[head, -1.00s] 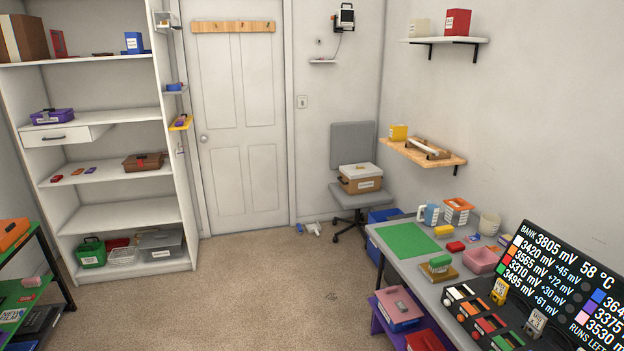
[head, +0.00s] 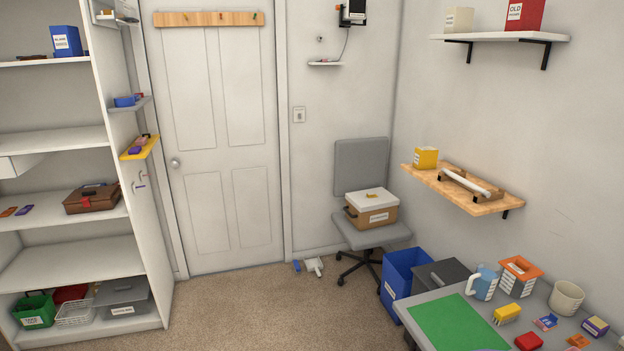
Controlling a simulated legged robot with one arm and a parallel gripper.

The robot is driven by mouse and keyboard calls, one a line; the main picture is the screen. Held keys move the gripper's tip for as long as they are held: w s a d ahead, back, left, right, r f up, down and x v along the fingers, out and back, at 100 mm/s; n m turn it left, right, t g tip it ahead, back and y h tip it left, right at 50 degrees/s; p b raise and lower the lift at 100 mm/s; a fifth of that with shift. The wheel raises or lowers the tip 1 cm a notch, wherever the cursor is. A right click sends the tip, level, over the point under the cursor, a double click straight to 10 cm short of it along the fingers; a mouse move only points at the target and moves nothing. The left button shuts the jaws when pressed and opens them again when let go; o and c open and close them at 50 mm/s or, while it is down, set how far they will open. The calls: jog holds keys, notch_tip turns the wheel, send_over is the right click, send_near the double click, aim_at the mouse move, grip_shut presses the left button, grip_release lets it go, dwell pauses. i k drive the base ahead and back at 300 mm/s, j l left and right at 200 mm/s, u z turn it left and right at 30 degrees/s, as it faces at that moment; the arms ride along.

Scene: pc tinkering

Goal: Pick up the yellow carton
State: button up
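A yellow carton (head: 425,160) with a pale label on its front stands upright at the left end of the wooden wall shelf (head: 481,206) on the right wall. A white roll on a wooden holder (head: 466,185) lies to its right on the same shelf. My gripper is not in view.
The grey desk (head: 538,298) with a blue mug (head: 484,281), an orange-topped box (head: 520,276) and a green mat (head: 455,325) stands below the shelf. A blue bin (head: 402,272) and a grey chair (head: 372,236) stand left of it. Carpet (head: 240,310) is clear before the door.

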aim_at(425, 158)
jog(key=i, duration=1.2)
jog(key=i+j+z, duration=0.1)
jog(key=i, duration=1.1)
jog(key=i+j, duration=0.1)
jog(key=i, duration=1.1)
jog(key=z, duration=0.45)
jog(key=i+z, duration=0.1)
jog(key=z, duration=0.35)
jog(key=j+z, duration=0.1)
jog(key=z, duration=0.35)
jog(key=i+j+z, duration=0.1)
jog(key=z, duration=1.55)
